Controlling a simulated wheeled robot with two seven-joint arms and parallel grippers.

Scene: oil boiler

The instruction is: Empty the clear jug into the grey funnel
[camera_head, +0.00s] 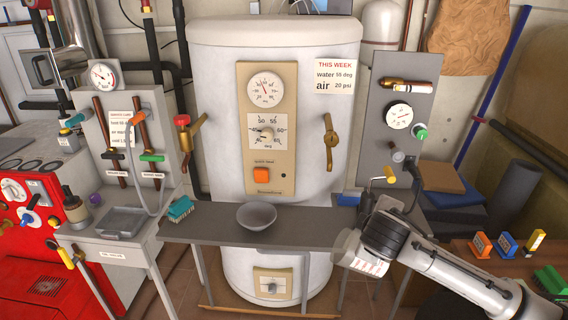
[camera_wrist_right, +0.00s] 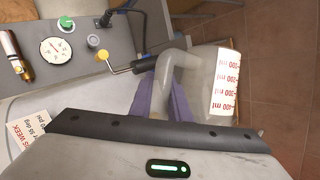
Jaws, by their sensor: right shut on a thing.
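The clear jug (camera_head: 346,243) is at the right end of the grey table in the head view, with red markings on a white label. My right gripper (camera_head: 368,208) is shut on its handle. In the right wrist view the purple fingers (camera_wrist_right: 164,98) close around the handle, and the jug (camera_wrist_right: 205,68) shows beside them, its label marked in ml. I cannot tell how much is inside. The grey funnel (camera_head: 257,214), a wide shallow bowl from above, sits at the middle of the table, left of and apart from the jug. My left gripper is not in view.
The grey table (camera_head: 205,228) stands before the white boiler (camera_head: 220,130). A teal brush-like block (camera_head: 180,208) lies at its left end. A gauge panel (camera_head: 390,125) stands behind my right arm. The tabletop between funnel and jug looks clear.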

